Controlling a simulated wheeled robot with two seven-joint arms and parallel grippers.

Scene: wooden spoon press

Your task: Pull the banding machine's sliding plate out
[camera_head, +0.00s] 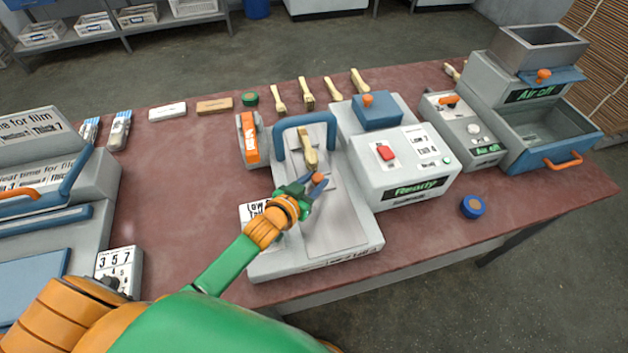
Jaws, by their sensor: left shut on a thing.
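My right gripper is out of view.
A grey machine with a blue hopper (545,128) stands at the right, a film machine (55,170) at the left. A blue roll (473,206) lies at right; the front right table is otherwise clear.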

